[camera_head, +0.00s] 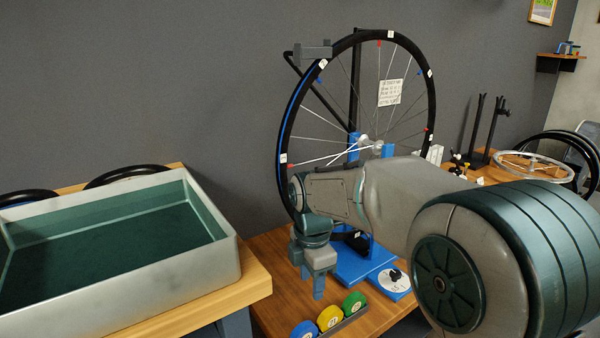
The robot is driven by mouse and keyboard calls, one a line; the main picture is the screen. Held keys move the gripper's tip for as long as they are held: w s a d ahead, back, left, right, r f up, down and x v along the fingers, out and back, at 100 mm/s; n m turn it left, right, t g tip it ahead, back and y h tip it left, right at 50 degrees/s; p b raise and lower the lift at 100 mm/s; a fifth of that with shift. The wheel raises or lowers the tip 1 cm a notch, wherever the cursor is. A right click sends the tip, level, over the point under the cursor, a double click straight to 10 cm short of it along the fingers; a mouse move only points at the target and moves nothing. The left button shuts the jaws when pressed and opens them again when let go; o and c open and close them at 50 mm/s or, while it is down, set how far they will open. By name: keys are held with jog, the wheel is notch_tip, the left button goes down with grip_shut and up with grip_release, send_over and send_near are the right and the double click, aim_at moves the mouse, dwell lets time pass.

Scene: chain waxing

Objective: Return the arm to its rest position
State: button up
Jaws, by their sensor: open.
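My arm reaches in from the right, its large grey and dark green links filling the right front. My gripper (318,288) points down in front of the wheel stand, above the wooden workbench (272,283). It is open, and I see nothing held in it. Its fingers overlap closely from this angle, so the gap between them is hard to see. The wheel (292,118) with a black tyre and small coloured tags stands upright in a stand with a blue base (350,268). My arm hides its lower right part.
Blue (305,329), yellow (330,317) and green (354,304) round discs sit in a rack below my gripper. A large metal tray (235,262) with a green inside is on the left bench. A silver rim (535,166) lies at the right.

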jog(key=s+d+r+m+t+p, duration=0.1)
jog(key=s+d+r+m+p, duration=0.5)
jog(key=s+r+m+p, duration=0.2)
jog(key=s+d+r+m+t+p, duration=0.1)
jog(key=s+d+r+m+p, duration=0.5)
jog(key=s+r+m+p, duration=0.3)
notch_tip(320, 180, up, 5)
jog(key=m+p, duration=0.4)
jog(key=m, duration=0.2)
jog(key=shift+s+d+t, duration=0.25)
jog(key=shift+t, duration=0.05)
